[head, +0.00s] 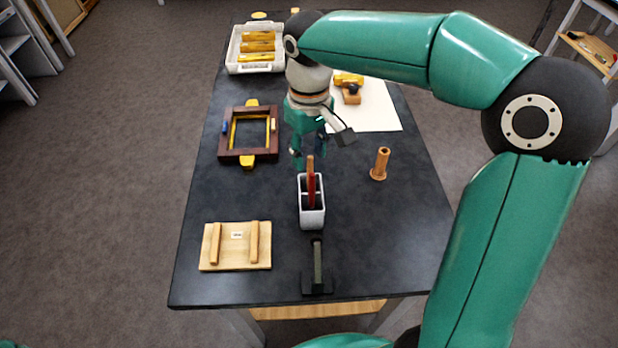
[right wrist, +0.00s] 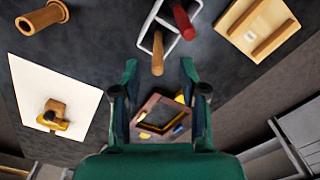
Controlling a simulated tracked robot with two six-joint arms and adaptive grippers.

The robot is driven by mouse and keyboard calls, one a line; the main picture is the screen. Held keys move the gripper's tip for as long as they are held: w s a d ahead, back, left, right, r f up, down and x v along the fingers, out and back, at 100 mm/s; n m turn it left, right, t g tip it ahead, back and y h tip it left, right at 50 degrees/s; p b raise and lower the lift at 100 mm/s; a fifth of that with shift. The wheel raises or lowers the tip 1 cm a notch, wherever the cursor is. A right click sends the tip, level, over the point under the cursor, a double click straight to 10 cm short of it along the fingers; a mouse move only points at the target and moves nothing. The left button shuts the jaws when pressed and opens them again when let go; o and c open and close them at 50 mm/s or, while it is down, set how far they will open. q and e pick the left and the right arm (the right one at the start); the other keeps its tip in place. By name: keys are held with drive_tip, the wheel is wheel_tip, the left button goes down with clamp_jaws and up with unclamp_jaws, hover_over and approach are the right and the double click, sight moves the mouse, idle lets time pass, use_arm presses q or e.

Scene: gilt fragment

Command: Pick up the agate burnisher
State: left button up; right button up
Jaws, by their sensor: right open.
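A white two-compartment caddy (head: 312,219) stands mid-table and holds a red-handled tool (head: 311,190) and a tool with a tan wooden handle (head: 310,163), both upright. I cannot tell which one is the agate burnisher; their lower ends are hidden in the caddy. My right gripper (head: 309,155) is just beyond the caddy, pointing down, open and empty. In the right wrist view, the wooden handle (right wrist: 158,55) shows just ahead of the open fingers (right wrist: 159,78), not clasped; the red handle (right wrist: 183,20) is farther off. My left gripper is out of view.
A brown frame (head: 229,155) and a wooden board with two bars (head: 237,246) lie on the left. A black stand (head: 317,275) is in front of the caddy. A white tray (head: 238,68) with gold blocks is at the back.

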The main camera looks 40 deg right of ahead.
drive_tip(key=shift+d+f, duration=0.15)
drive_tip(key=shift+f, duration=2.8)
drive_tip(key=shift+c, duration=0.2)
clamp_jaws()
